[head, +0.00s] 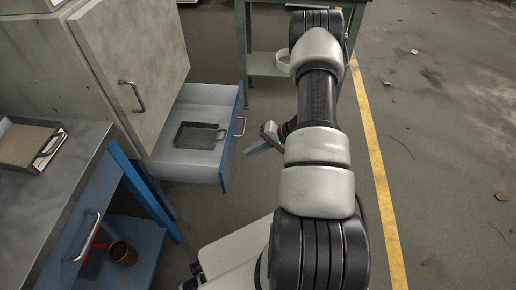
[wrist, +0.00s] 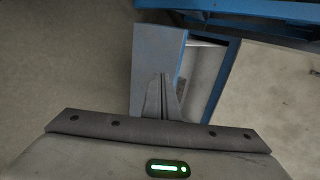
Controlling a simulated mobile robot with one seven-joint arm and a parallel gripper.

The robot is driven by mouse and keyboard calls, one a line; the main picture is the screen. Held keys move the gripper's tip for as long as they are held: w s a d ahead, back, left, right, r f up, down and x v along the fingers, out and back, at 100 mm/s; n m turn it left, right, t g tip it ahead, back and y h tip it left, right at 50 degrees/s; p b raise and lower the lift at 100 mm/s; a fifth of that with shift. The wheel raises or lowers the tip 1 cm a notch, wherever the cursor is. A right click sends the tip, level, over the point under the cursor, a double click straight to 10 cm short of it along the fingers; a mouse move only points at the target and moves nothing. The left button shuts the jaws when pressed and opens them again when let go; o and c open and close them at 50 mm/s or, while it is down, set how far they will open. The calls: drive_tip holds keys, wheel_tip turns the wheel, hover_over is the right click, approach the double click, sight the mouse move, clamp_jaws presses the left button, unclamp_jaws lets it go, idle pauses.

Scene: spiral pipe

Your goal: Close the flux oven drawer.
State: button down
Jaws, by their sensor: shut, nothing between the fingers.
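The oven drawer (head: 231,140) stands pulled out of the pale oven cabinet (head: 140,60) in the head view. It has a blue front with a metal handle (head: 240,126), and a dark shallow tray (head: 200,136) lies inside. My gripper (head: 250,151) is just to the right of the drawer front, low and near the handle. Its fingers are shut and empty. In the wrist view the closed fingers (wrist: 162,80) overlap a grey and blue box-like part, probably the drawer (wrist: 155,50). I cannot tell whether they touch it.
A metal-topped blue workbench (head: 60,190) stands at the left, with a tray (head: 28,145) on top and a cup (head: 123,253) on its lower shelf. A green-grey table (head: 265,68) stands behind. Open floor lies right of the yellow line (head: 378,170), with small debris.

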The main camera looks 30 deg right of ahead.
sight(226, 156)
drive_tip(key=shift+w+a+f+b, duration=0.35)
drive_tip(key=shift+w+a, duration=0.3)
drive_tip(key=shift+a, duration=0.25)
drive_tip(key=shift+w+a+f+b, duration=0.25)
drive_tip(key=shift+w+a+f, duration=0.3)
drive_tip(key=shift+a, duration=0.4)
drive_tip(key=shift+w+a+f+b, duration=0.3)
drive_tip(key=shift+w+a, duration=0.4)
drive_tip(key=shift+a, duration=0.2)
drive_tip(key=shift+w+a, duration=0.25)
drive_tip(key=shift+a, duration=0.15)
drive_tip(key=w+a+p, duration=0.1)
drive_tip(key=w+a, duration=0.7)
drive_tip(key=a, duration=0.4)
drive_tip(key=w+a, duration=0.8)
drive_tip(key=a, duration=0.4)
drive_tip(key=shift+w+p, duration=0.15)
drive_tip(key=shift+p, duration=0.2)
drive_tip(key=shift+a+r, duration=0.1)
drive_tip(key=shift+a, duration=0.05)
